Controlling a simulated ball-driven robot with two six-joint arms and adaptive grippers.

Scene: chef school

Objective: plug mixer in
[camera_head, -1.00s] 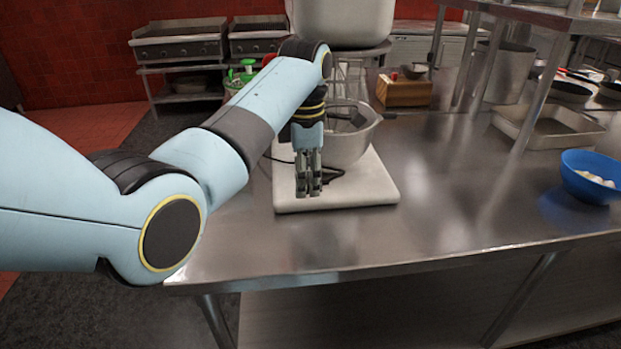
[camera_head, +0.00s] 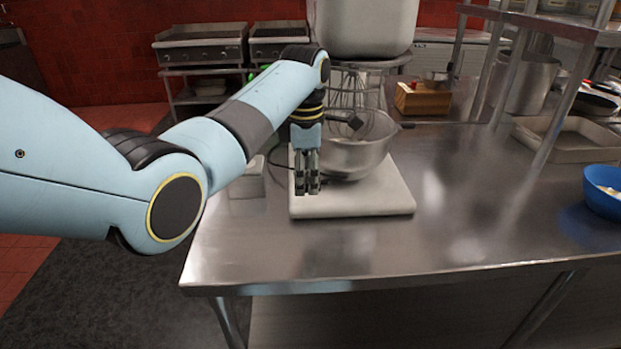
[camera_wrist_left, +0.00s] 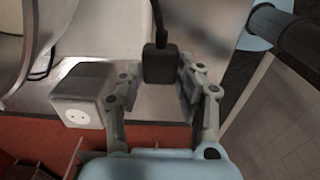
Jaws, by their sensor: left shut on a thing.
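The mixer has a big white head (camera_head: 366,28), a wire whisk (camera_head: 348,88), a metal bowl (camera_head: 362,158) and a pale base (camera_head: 385,196) on the steel table. My left gripper (camera_head: 307,184) points down in front of the base's left part. In the left wrist view, the gripper (camera_wrist_left: 153,82) is shut on a black plug (camera_wrist_left: 160,64) with its cable (camera_wrist_left: 158,22) running away. A grey socket box (camera_wrist_left: 85,82) with a white outlet face is beside the fingers, apart from the plug. In the head view, the box (camera_head: 247,184) stands left of the base. My right gripper is not in view.
The steel table (camera_head: 470,215) is clear at the front and right of the mixer. A blue bowl (camera_head: 603,205) is at the right edge, a metal tray (camera_head: 568,140) behind it. A wooden box (camera_head: 424,100) stands behind the mixer. Shelf posts rise at the right.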

